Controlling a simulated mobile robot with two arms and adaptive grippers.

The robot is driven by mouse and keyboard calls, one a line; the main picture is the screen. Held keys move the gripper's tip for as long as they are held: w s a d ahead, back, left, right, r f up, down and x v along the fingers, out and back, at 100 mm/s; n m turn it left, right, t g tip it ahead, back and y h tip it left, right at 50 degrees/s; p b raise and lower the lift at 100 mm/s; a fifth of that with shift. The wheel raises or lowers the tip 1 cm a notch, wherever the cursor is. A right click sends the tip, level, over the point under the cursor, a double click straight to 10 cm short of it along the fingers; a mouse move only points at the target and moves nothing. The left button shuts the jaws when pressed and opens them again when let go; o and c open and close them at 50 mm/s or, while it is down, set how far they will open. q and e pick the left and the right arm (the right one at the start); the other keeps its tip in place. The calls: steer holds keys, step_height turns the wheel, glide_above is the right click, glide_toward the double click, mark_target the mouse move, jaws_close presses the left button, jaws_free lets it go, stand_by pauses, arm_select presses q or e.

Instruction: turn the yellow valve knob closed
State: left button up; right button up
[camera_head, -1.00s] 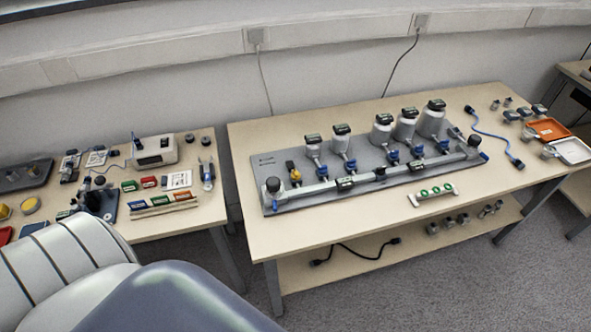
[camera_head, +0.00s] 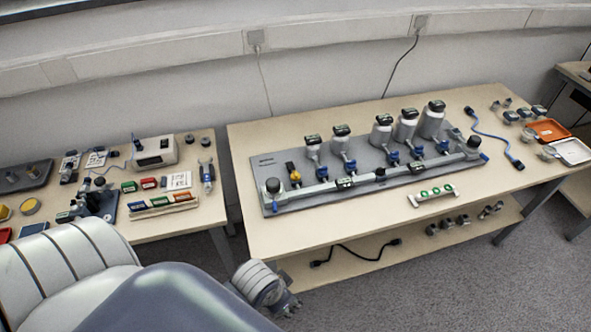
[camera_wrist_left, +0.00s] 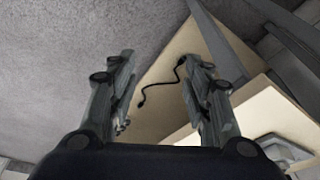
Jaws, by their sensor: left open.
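The yellow valve knob (camera_head: 295,176) is small and sits near the left end of the grey manifold board (camera_head: 262,160), beside a dark cylinder cap. In the head view my left gripper (camera_head: 290,305) shows at the bottom, just in front of and below the table's front left edge, well apart from the knob. In the left wrist view its two fingers (camera_wrist_left: 155,100) are spread wide with nothing between them. The knob does not show in the left wrist view. My right gripper is not seen.
The main table (camera_head: 330,235) has a lower shelf with a black cable (camera_head: 355,256). Several grey canisters with blue valves stand on the board. A green-buttoned strip (camera_head: 432,194) lies near the front edge. A second table (camera_head: 215,215) with tools stands at left, with a gap between.

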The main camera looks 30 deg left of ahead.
arm_select(q)
steer(key=w+a+r+m, duration=0.1)
steer(key=w+m, duration=0.1)
steer(key=w, duration=0.4)
steer(key=w+a+r+m+g, duration=0.1)
steer(key=w+a+r+m, duration=0.1)
steer(key=w, duration=0.5)
steer(key=w+a+r+m+g, duration=0.1)
steer(key=w+a, duration=0.1)
steer(key=w, duration=0.5)
steer(key=shift+w+r+m, duration=0.15)
steer(key=shift+w+m, duration=0.05)
steer(key=shift+m, duration=0.2)
steer(key=shift+g+y, duration=0.3)
steer(key=shift+g, duration=0.1)
steer(key=w+a+r, duration=0.1)
steer(key=w+a, duration=0.1)
steer(key=w+a+r, duration=0.4)
steer(key=w, duration=0.1)
step_height(320, 180, up, 7)
glide_above(296, 173)
step_height(296, 173, down, 10)
steer(key=shift+a+f, duration=0.1)
steer(key=shift+f, duration=0.1)
jaws_close()
